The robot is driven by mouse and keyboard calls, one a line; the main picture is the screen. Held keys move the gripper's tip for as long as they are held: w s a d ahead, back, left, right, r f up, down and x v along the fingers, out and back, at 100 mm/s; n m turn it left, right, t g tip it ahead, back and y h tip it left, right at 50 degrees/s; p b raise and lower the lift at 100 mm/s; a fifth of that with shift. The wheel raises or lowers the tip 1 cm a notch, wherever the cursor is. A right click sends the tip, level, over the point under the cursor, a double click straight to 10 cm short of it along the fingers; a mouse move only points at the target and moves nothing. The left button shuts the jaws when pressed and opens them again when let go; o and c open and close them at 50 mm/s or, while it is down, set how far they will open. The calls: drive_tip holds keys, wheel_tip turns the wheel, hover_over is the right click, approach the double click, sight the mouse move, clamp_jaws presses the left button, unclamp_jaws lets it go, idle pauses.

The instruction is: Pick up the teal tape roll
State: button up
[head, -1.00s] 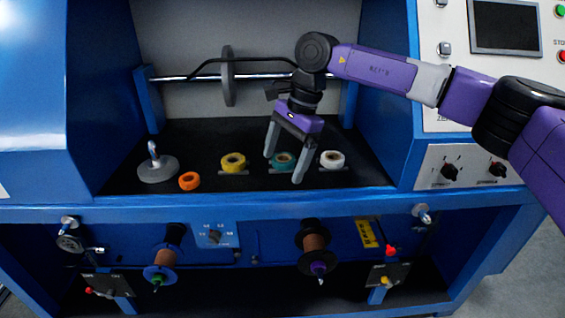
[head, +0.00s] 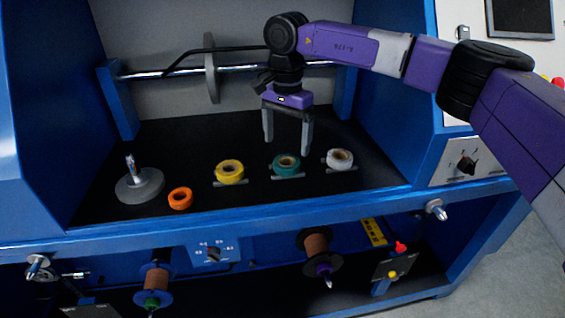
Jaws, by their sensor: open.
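A yellow roll (head: 229,172) and an orange roll (head: 180,198) lie to the left, a white roll (head: 340,159) to the right. A grey disc with an upright post (head: 139,184) stands far left. A metal rod with a disc (head: 211,68) crosses behind. Blue walls flank the shelf.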

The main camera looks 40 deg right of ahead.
sight(287, 156)
drive_tip(key=shift+w+d+f, duration=0.1)
drive_tip(key=shift+d+f, duration=0.05)
drive_tip(key=shift+f, duration=2.9)
drive_tip(key=c, duration=1.5)
drive_tip(key=shift+r, duration=0.15)
wheel_tip(287, 156, up, 20)
drive_tip(key=shift+f+p, duration=0.1)
drive_tip(key=shift+p, duration=0.25)
